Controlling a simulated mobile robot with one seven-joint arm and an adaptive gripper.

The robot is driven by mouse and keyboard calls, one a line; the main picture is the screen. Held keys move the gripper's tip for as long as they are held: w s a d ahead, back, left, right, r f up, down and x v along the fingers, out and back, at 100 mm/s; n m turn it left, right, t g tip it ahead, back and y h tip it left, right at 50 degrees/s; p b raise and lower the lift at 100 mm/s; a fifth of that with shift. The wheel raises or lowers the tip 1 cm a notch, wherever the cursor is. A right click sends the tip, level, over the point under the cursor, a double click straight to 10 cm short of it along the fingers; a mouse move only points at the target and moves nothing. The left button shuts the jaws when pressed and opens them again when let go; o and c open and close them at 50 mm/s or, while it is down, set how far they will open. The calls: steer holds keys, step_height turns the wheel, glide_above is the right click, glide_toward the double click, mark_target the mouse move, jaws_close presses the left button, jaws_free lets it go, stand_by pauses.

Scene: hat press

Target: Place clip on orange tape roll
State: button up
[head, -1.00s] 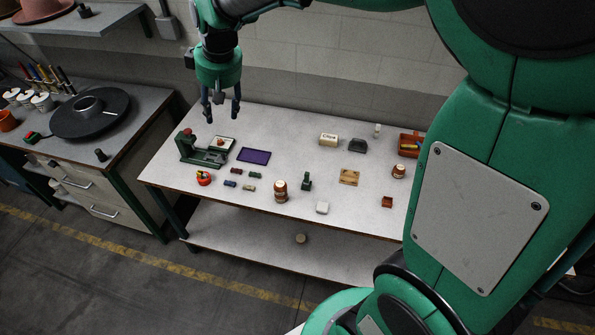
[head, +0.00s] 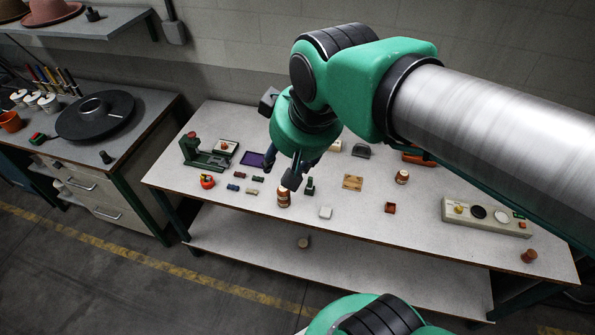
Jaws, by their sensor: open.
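My gripper (head: 288,170) hangs over the middle left of the workbench (head: 225,222), pointing down. Its fingers are apart and nothing shows between them. Several small dark and pale pieces, such as a blue one (head: 233,188) and a green one (head: 258,178), lie to its left; I cannot tell whether one is the clip. A round red-orange item (head: 207,181) sits left of them. I cannot tell whether it is the tape roll. An orange-brown jar-like item (head: 283,198) with a pale label stands just below my gripper in the picture.
A green press-like device (head: 197,152) and a purple tray (head: 252,159) are at the back left. A wooden block (head: 352,182), white block (head: 325,212) and small red box (head: 390,208) are right of my gripper. A control panel (head: 485,214) stands farther right. The bench's front left is clear.

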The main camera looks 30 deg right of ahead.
steer(key=shift+m, duration=0.4)
steer(key=s, duration=0.1)
steer(key=s+f, duration=0.1)
steer(key=s, duration=0.3)
steer(key=shift+d+f, duration=0.25)
steer(key=shift+d, duration=0.05)
steer(key=shift+f, duration=0.15)
step_height(320, 180, down, 12)
steer(key=b, duration=1.1)
steer(key=shift+r+b, duration=0.25)
steer(key=shift+b, duration=0.15)
